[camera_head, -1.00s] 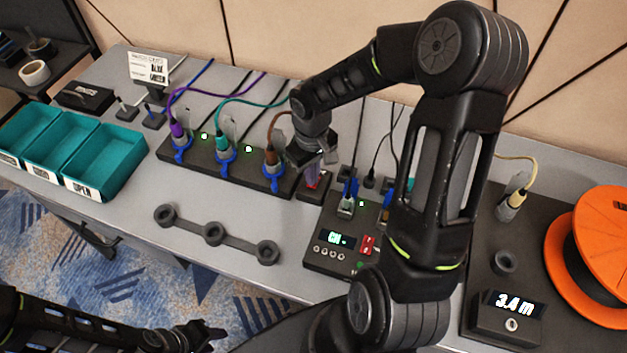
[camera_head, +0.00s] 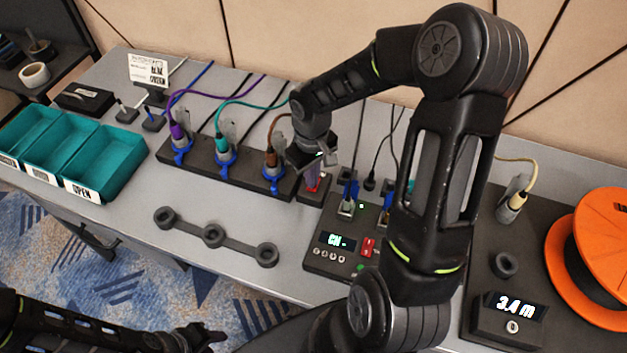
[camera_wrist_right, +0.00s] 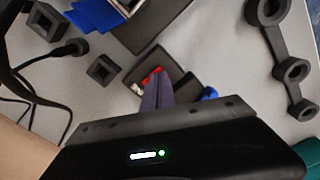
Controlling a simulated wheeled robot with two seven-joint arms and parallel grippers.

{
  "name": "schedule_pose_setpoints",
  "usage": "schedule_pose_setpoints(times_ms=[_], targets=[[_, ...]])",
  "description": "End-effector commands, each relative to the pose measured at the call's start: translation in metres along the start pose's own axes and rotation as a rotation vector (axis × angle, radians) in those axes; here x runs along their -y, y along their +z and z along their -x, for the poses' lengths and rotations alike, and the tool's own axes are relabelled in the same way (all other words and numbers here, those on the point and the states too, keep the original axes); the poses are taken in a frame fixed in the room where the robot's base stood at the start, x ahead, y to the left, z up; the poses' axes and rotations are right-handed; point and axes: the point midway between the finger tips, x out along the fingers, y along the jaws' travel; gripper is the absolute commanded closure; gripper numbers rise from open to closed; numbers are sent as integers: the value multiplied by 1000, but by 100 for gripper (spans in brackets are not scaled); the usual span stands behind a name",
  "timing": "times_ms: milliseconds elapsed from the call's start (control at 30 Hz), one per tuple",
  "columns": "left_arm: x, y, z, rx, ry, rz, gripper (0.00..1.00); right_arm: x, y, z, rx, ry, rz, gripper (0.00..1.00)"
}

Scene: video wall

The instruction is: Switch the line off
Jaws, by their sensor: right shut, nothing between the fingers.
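A small dark switch box with a red rocker and a white part (camera_head: 313,188) stands at the right end of the connector strip. It also shows in the right wrist view, with the red rocker (camera_wrist_right: 151,76) just beyond my fingertips. My right gripper (camera_head: 312,178) is shut and empty, pointing down over this box. In the right wrist view its closed fingers (camera_wrist_right: 157,92) reach the rocker; I cannot tell whether they touch it. The fingers hide part of the box. My left gripper (camera_head: 208,338) is low at the front, away from the table; its jaws are too dark to read.
The connector strip (camera_head: 222,168) holds purple, teal and brown plugs. A tester with a green display (camera_head: 335,240) stands right of the switch. Teal bins (camera_head: 105,160) are at left, a three-ring holder (camera_head: 212,235) in front, an orange spool (camera_head: 590,250) at right.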

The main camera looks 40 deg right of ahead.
Motion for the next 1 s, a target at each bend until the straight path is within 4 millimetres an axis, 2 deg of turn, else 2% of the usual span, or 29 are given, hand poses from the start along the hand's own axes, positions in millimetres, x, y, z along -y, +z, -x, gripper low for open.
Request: schedule_pose_setpoints(times_ms=[100, 600, 1000], targets=[[-4, 0, 11, 0, 0, 0, 64, 0, 0, 15, -2, 1, 0, 100], [-15, 0, 39, 0, 0, 0, 64, 0, 0, 57, 0, 1, 0, 100], [-15, 0, 40, 0, 0, 0, 64, 0, 0, 60, 0, 0, -1, 100]])
